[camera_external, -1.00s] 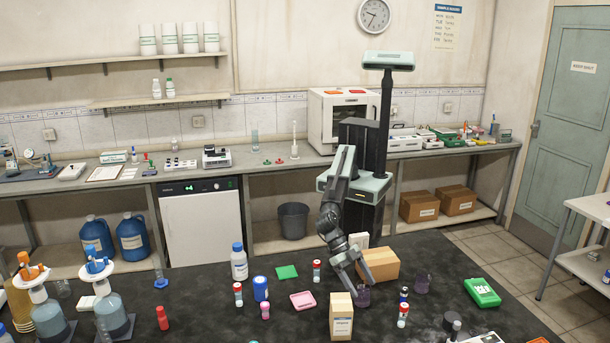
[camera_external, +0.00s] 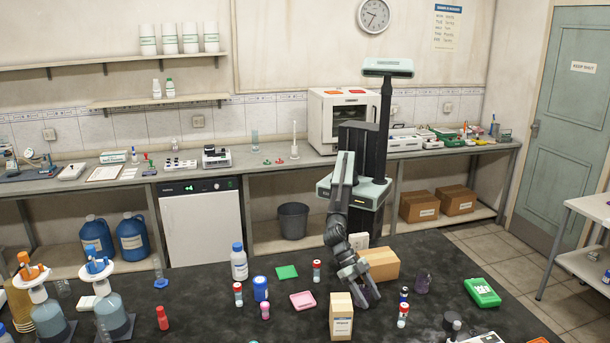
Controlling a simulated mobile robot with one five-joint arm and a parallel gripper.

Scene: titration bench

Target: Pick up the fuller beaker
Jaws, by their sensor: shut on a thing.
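One small dark purple-tinted beaker (camera_external: 362,298) is at my gripper (camera_external: 369,292), behind the small tan carton, and is mostly hidden by the fingers. My gripper points down and is shut on this beaker. A second, similar dark beaker (camera_external: 423,283) stands upright on the black bench to the right, apart from my gripper. Both are too small in the picture to compare how full they are.
A tall tan carton (camera_external: 341,316) stands just in front of my gripper. A cardboard box (camera_external: 381,264) lies behind it. Red-capped and dark-capped vials (camera_external: 403,314) stand to the right, near a green case (camera_external: 482,292). A pink tray (camera_external: 303,301) lies to the left.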

